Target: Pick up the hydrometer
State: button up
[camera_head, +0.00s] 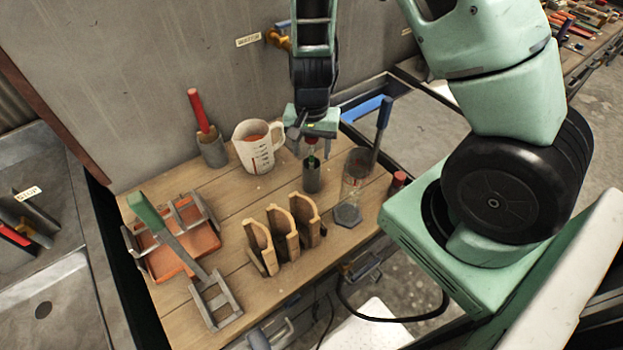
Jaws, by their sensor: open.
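A slim upright item with green and red parts, which looks like the hydrometer (313,160), stands in a small dark grey cup (312,180) on the wooden table. My gripper (311,143) points down directly above the cup, its open fingers at the top of this item. I cannot tell whether the fingers touch it. The item's lower part is hidden inside the cup, and its upper end is partly hidden by my gripper.
A clear cylinder with a hexagonal base (348,214) stands close on the right, by a blue-handled tool (383,115). A measuring jug (256,150) and a red-handled tool (198,110) are on the left. A wooden rack (283,237) and red tray (185,248) are in front.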

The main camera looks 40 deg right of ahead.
jog(key=c, duration=0.8)
jog(key=shift+r, duration=0.1)
